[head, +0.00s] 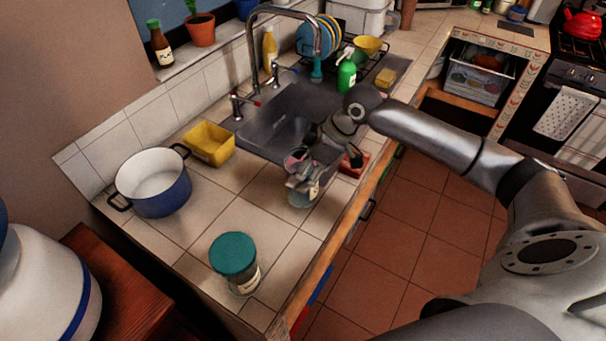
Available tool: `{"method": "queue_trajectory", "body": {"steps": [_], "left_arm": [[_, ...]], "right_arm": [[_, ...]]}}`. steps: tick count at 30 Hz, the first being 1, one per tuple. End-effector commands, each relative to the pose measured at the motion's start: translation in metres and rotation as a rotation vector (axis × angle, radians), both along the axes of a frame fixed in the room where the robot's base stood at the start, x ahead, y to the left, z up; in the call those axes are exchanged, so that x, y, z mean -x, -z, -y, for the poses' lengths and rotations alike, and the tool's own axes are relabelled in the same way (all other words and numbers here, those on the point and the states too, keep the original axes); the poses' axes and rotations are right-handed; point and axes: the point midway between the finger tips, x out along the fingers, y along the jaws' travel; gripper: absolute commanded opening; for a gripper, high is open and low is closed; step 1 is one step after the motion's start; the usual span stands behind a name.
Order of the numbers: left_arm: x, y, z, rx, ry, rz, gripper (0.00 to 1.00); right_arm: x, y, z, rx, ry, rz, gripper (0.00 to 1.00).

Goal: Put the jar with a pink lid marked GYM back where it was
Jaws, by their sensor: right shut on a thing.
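My right gripper (303,178) reaches over the counter from the right, its fingers pointing down. It is shut on a jar (302,198) near the counter's front edge, just this side of the sink. The jar's lower part and a piece of a pale label show. A bit of pink shows between the gripper parts, but the fingers hide most of the lid, and I cannot read the label. I cannot tell whether the jar's base touches the tiles. My left gripper is not in view.
A teal-lidded jar (234,258) stands at the counter's near end. A blue pot (153,184) and a yellow tub (209,144) stand by the wall. A red item (355,165) lies behind my gripper. The sink (285,118) is beyond. Tiles between pot and held jar are clear.

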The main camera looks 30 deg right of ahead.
Motion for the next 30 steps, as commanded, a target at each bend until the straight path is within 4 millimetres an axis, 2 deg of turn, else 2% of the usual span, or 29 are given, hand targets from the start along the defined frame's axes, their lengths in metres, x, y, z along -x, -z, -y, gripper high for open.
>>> {"method": "queue_trajectory", "body": {"steps": [4, 9, 20, 21, 25, 30], "left_arm": [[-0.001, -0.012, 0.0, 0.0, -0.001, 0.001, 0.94], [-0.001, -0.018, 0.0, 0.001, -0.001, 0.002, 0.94], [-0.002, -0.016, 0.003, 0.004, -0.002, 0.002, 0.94], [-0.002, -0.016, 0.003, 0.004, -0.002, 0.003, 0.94], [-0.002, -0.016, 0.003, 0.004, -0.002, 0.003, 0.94], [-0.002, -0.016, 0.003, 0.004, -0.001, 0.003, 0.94]], "right_arm": [[-0.002, 0.014, 0.002, -0.001, 0.001, 0.0, 0.09], [-0.003, 0.03, 0.002, -0.001, 0.001, 0.003, 0.09], [-0.003, 0.034, 0.002, -0.001, 0.001, 0.005, 0.09], [-0.002, 0.037, 0.002, 0.001, 0.0, 0.0, 0.73], [-0.002, 0.037, 0.002, 0.001, 0.0, 0.0, 0.9], [-0.002, 0.036, 0.002, 0.001, 0.0, 0.0, 0.91]]}}
